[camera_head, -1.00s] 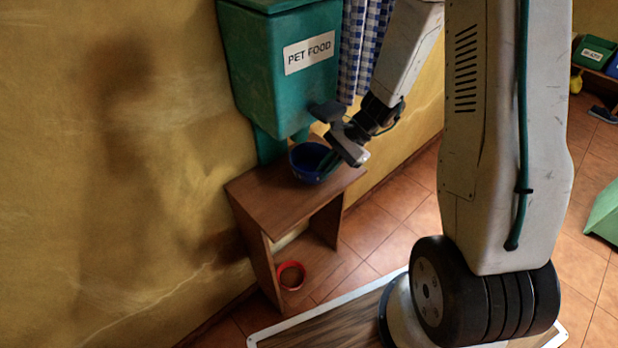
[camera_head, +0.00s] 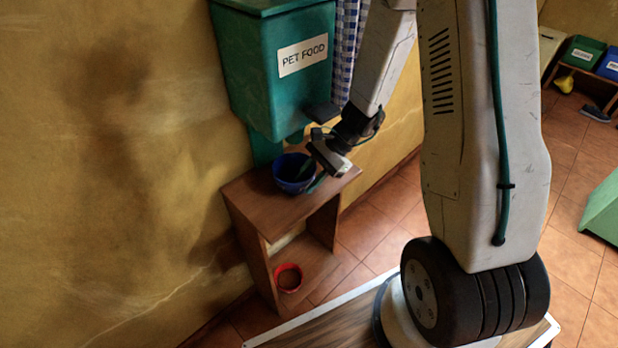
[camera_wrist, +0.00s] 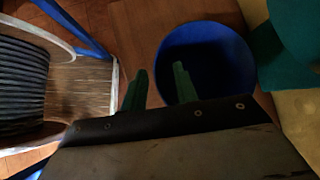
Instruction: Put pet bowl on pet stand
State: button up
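The blue pet bowl (camera_head: 283,180) sits upright on top of the brown wooden pet stand (camera_head: 252,204), under the green dispenser. My gripper (camera_head: 311,177) is at the bowl's right rim, with its fingers apart. In the wrist view the bowl (camera_wrist: 240,62) is dark inside. There one green finger of my gripper (camera_wrist: 159,70) overlaps the bowl and the other is outside it, with a gap between them. Whether a finger touches the rim cannot be told.
The green PET FOOD dispenser (camera_head: 262,75) hangs just above the stand against the yellow wall. A red bowl (camera_head: 288,279) is low in the stand's open lower part. A checked blue cloth (camera_head: 346,45) hangs beside the dispenser.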

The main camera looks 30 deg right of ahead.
jog(key=v, duration=1.2)
